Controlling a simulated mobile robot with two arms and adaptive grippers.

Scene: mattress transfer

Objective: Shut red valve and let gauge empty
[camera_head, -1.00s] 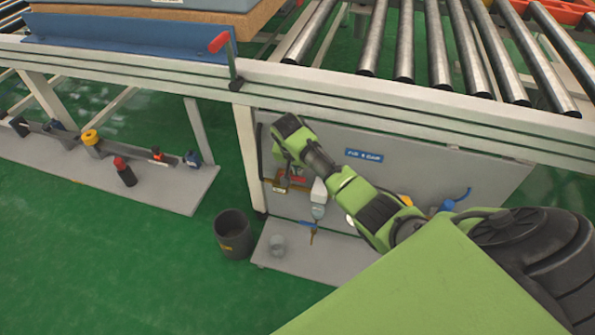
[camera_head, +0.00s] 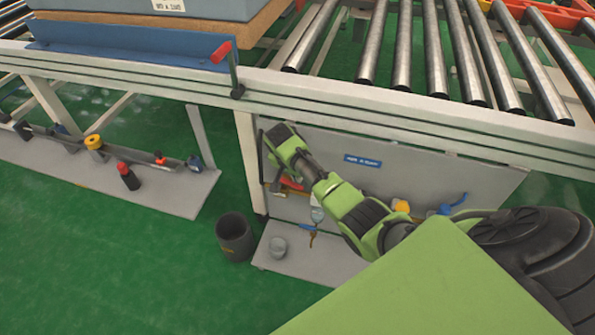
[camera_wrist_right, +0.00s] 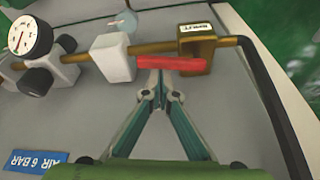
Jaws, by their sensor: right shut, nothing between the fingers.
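The red valve handle (camera_wrist_right: 170,63) lies lengthwise under the brass valve body (camera_wrist_right: 197,42), roughly along the brass pipe, in the right wrist view. A bit of red (camera_head: 291,183) shows beside my wrist in the head view. My right gripper (camera_wrist_right: 162,84) is shut and empty, its fingertips just below the handle, close to or touching it; I cannot tell which. The round white gauge (camera_wrist_right: 30,36) is at the upper left of the right wrist view. Its needle reading is too small to tell. My left gripper is not in view.
A white block (camera_wrist_right: 113,58) and a black knob (camera_wrist_right: 36,81) sit along the pipe. A black hose (camera_wrist_right: 272,90) bends down at the right. The grey panel (camera_head: 440,180) stands under the roller conveyor (camera_head: 430,50). A dark bin (camera_head: 235,238) stands on the floor.

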